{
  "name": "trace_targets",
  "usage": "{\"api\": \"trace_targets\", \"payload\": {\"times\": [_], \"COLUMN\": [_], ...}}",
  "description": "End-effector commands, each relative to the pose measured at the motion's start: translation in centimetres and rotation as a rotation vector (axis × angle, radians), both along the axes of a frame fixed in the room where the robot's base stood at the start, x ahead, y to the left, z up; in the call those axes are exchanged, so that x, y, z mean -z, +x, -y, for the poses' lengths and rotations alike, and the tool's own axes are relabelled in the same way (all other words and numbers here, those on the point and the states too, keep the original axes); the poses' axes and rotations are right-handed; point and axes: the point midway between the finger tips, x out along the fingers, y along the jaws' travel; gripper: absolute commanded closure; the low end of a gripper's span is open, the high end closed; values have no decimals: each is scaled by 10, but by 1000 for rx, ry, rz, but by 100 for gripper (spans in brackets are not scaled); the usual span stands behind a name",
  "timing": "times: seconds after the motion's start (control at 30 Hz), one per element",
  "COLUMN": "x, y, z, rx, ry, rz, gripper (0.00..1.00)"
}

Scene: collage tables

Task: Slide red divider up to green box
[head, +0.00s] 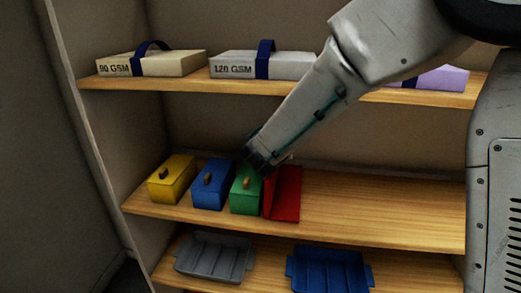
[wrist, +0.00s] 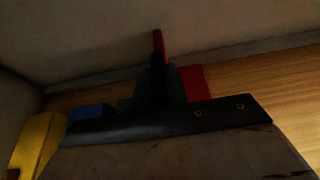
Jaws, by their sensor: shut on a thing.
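The red divider (head: 284,197) stands on the middle shelf, directly to the right of the green box (head: 245,199). In the head view no clear gap shows between them, but I cannot tell if they touch. My gripper (head: 264,166) is at the divider's upper left edge and shut on it; its tips are partly hidden. In the wrist view the dark gripper (wrist: 157,70) covers much of the green box (wrist: 125,104), with red of the divider (wrist: 196,82) to its right.
A blue box (head: 211,188) and a yellow box (head: 171,182) stand left of the green box. The middle shelf (head: 380,210) is clear to the right. Paper packs (head: 265,66) lie on the shelf above. A grey tray (head: 214,257) and a blue tray (head: 330,272) sit below.

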Motion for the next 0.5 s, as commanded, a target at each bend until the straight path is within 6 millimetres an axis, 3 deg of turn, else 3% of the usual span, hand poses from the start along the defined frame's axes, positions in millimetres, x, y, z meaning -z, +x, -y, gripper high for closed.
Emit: {"api": "trace_targets", "payload": {"times": [0.33,0.37,0.4,0.43,0.5], "x": [0,0,0,0,0], "y": [2,2,2,2,2], "z": [4,4,4,4,4], "rx": [9,9,9,9,9], "ry": [0,0,0,0,0], "rz": [0,0,0,0,0], "gripper": [100,80,69,64,64]}}
